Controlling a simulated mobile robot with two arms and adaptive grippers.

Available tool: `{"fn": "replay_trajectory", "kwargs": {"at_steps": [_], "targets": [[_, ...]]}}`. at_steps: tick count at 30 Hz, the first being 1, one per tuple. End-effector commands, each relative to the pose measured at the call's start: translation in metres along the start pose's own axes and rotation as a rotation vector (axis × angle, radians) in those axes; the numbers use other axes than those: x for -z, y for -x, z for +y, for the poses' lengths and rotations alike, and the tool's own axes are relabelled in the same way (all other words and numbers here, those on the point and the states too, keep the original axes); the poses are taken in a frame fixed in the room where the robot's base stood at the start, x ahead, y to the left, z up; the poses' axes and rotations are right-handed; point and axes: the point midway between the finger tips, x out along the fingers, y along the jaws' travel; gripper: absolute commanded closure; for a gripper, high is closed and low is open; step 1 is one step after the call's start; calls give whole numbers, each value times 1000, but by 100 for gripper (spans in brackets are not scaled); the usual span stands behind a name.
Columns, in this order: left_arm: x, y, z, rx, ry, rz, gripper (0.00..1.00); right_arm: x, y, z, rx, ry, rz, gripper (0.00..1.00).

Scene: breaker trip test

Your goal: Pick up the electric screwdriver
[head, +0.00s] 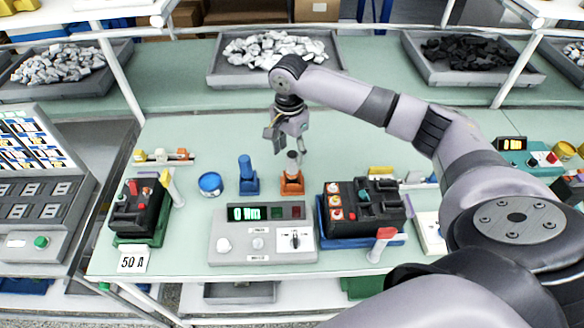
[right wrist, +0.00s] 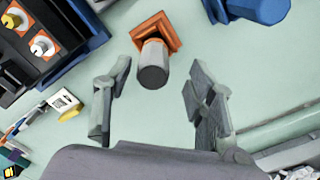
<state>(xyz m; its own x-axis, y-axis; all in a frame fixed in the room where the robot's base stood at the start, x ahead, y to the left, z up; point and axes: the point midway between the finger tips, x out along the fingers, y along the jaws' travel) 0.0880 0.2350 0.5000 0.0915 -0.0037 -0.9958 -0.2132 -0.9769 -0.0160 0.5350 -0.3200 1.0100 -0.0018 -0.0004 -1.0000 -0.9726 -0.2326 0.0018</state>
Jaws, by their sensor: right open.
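A grey-handled tool (head: 293,160) stands upright in an orange holder (head: 292,184) on the green bench; it looks like the electric screwdriver. A blue upright tool (head: 246,165) stands in a blue holder just left of it. My right gripper (head: 287,146) is open and empty, pointing down just above the grey tool. In the right wrist view the grey tool's round end (right wrist: 153,65) shows between and slightly beyond the open fingers (right wrist: 160,85). My left gripper is not in view.
A test box with a green display (head: 262,230) sits in front of the holders. A black breaker on a blue base (head: 362,205) stands right, another breaker (head: 138,210) left. A blue round tin (head: 210,184) is left of the blue holder. The bench behind is clear up to the parts trays (head: 275,78).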

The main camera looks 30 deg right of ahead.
Motion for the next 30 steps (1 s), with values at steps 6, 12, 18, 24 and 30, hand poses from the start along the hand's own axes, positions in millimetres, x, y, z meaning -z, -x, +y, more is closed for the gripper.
{"fn": "replay_trajectory", "kwargs": {"at_steps": [6, 12, 18, 24, 30], "targets": [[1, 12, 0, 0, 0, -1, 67, 1, -17, 5, -4, 0, 0, 49], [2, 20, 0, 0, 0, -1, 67, 2, -47, 7, -1, -1, 0, 49], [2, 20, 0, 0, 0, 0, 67, 2, -55, 6, 2, 1, 1, 49], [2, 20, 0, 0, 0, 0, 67, 1, -55, 6, 1, 1, 1, 54], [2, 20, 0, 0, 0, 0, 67, 1, -54, 6, 1, 1, 0, 68]]}}
